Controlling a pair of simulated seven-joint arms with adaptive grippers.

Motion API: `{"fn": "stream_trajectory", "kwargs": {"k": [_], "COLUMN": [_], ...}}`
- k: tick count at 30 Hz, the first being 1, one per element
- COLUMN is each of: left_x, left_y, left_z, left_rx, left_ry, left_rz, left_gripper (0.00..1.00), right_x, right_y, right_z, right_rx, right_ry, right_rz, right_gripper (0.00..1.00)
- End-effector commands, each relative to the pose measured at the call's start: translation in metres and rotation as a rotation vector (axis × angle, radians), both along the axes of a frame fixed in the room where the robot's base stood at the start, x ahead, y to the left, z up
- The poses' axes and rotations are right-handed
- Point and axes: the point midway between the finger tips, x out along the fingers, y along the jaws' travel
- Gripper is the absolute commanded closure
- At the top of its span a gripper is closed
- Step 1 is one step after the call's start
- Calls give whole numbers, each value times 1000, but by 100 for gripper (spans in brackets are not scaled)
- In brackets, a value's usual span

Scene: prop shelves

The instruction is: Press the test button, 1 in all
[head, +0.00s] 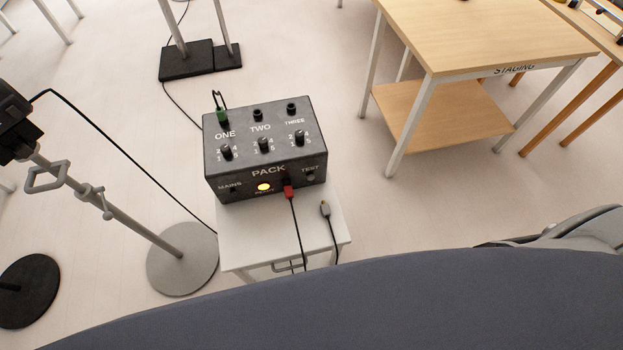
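A dark pack box (265,152) stands on a small white stand (235,240) in the middle of the head view. The test button (311,177) is a small dark spot under its label at the right end of the box's front face. Whether it is pressed is too small to tell. An amber ready light (264,187) glows on the same face. A red plug (288,192) with a black cable sits in the front face between the light and the test button. Neither of my grippers is in view.
A green plug (221,114) sits in socket ONE. A loose grey plug (325,209) lies on the stand's right side. A lamp-like stand with a round grey base (183,259) is close left. A wooden staging table (490,35) stands back right, with open floor between.

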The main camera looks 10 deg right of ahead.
Motion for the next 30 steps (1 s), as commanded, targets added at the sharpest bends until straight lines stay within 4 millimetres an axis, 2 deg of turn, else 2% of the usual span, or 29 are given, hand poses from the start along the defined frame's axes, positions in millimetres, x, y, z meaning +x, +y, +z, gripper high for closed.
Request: {"fn": "stream_trajectory", "kwargs": {"k": [2,11,30], "left_x": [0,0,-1], "left_y": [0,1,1], "left_z": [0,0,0], "left_rx": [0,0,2], "left_ry": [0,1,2], "left_rz": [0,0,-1], "left_gripper": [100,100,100], "right_x": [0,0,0], "right_y": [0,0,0], "right_z": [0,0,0], "right_rx": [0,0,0], "right_ry": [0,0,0], "right_rz": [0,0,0], "right_gripper": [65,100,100]}}
